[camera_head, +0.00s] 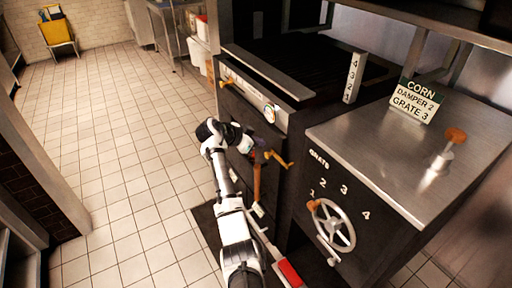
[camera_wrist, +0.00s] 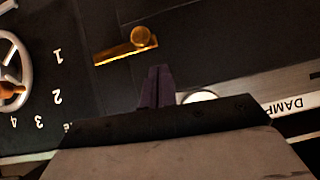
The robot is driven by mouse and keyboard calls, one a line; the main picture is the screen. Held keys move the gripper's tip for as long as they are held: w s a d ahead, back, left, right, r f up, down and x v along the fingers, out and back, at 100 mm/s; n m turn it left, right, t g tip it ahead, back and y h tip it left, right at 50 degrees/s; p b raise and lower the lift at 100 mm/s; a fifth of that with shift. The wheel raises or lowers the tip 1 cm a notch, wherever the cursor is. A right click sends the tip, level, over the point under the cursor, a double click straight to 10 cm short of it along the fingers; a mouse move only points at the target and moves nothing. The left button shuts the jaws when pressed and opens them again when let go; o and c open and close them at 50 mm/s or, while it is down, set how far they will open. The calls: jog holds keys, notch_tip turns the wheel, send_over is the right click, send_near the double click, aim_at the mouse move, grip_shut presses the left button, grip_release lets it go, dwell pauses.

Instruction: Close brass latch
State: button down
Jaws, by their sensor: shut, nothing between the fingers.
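The brass latch (camera_head: 279,159) is a small bar with a round knob on the dark front of the oven, left of the grate wheel. In the wrist view the latch (camera_wrist: 127,48) lies slanted, its knob at the right end, just beyond my fingertips. My gripper (camera_head: 264,155) is shut and empty, with its dark fingers close to the latch in the head view. In the wrist view the gripper (camera_wrist: 158,70) points at the dark panel just below the knob; a small gap shows between them. I cannot tell whether they touch in depth.
A spoked grate wheel (camera_head: 335,226) with numbers is right of the latch. A round gauge (camera_head: 270,113) sits above it. A brown upright handle (camera_head: 257,184) stands below my gripper. A sign (camera_head: 415,101) reads corn, damper 2, grate 3. Tiled floor (camera_head: 120,150) at left is open.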

jog(key=w+b+v, duration=0.1)
jog(key=b+v, duration=0.1)
jog(key=v, duration=0.8)
jog(key=shift+a+r+b, duration=0.3)
jog(key=shift+a, duration=0.15)
